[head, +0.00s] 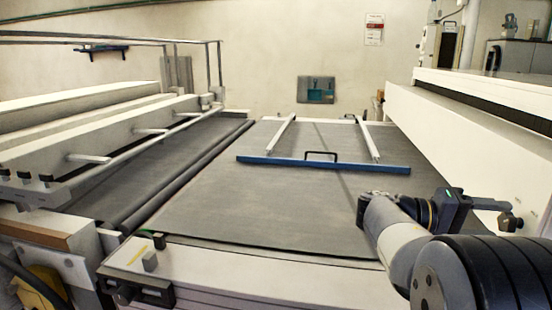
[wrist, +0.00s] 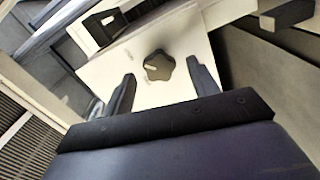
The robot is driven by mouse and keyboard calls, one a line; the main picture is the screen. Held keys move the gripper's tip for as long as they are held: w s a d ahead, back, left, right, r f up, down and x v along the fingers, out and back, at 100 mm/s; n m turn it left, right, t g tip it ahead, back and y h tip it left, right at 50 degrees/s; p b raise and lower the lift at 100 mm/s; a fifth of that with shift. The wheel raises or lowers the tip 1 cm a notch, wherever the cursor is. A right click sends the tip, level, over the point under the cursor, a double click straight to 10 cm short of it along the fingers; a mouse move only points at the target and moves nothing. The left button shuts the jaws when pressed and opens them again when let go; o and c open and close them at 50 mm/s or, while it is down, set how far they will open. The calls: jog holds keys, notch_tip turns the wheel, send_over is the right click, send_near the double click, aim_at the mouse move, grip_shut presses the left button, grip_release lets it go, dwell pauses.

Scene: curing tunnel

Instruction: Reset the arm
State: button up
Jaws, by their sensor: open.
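My arm is at the right of the head view, bent, with my gripper (head: 478,203) pointing right toward the white machine side. In the wrist view my gripper (wrist: 164,80) is open. Its two dark fingers stand apart with nothing held between them. A grey star-shaped knob (wrist: 158,65) on a white panel (wrist: 125,72) shows beyond and between the fingertips, apart from them as far as I can tell. The exact gap is unclear.
A dark conveyor belt (head: 225,205) fills the middle. A blue bar with a black handle (head: 323,163) crosses it. A long white housing (head: 455,140) stands close right of my arm. A rail (head: 130,140) runs at left. The belt's near part is clear.

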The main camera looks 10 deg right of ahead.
jog(key=shift+x, duration=1.2)
jog(key=shift+a, duration=0.1)
